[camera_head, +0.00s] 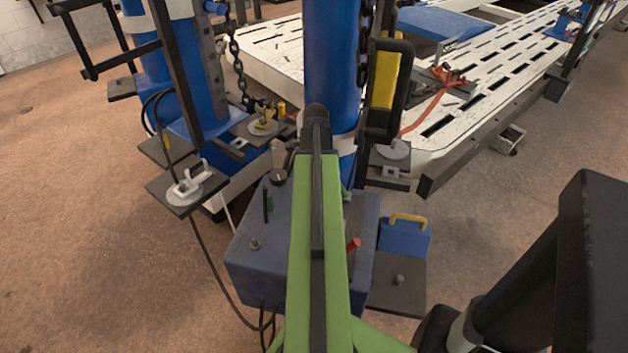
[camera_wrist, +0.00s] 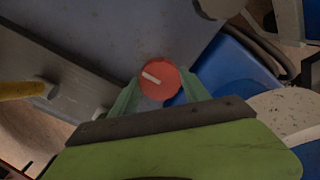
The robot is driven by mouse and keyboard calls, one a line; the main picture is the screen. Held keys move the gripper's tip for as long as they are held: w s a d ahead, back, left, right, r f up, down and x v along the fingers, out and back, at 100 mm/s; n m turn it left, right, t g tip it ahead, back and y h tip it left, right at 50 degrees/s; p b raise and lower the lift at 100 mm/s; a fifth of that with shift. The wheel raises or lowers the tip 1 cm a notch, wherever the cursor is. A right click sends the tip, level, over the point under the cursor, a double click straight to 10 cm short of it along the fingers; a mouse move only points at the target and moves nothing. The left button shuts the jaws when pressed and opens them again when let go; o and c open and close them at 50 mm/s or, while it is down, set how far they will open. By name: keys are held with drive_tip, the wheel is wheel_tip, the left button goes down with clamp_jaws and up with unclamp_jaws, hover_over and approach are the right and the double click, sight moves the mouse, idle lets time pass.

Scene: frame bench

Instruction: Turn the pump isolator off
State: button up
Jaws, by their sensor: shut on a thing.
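The pump isolator, a round red knob (camera_wrist: 168,88) with a white pointer line, shows in the wrist view. Its line slants from upper left to lower right. My gripper (camera_wrist: 160,84) has its two green fingers on either side of the knob and is shut on it. The knob seems to sit on a blue-grey face (camera_wrist: 110,30), but its mounting is partly hidden. In the head view a blue-grey box (camera_head: 262,276) stands at the foot of the blue post.
A blue post (camera_head: 332,60) with a chain rises behind the box. A red-ended part (camera_head: 353,244) is right of my arm. A blue case with a yellow handle (camera_head: 404,238) stands to the right. The slotted white frame bench (camera_head: 500,65) lies behind. Floor is clear at left.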

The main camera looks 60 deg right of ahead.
drive_tip(key=n, duration=0.3)
drive_tip(key=shift+w+d, duration=0.15)
drive_tip(key=shift+w, duration=0.05)
drive_tip(key=o, duration=1.3)
drive_tip(key=shift+o, duration=0.5)
wheel_tip(320, 180, up, 18)
drive_tip(key=p, duration=1.7)
drive_tip(key=shift+f, duration=0.25)
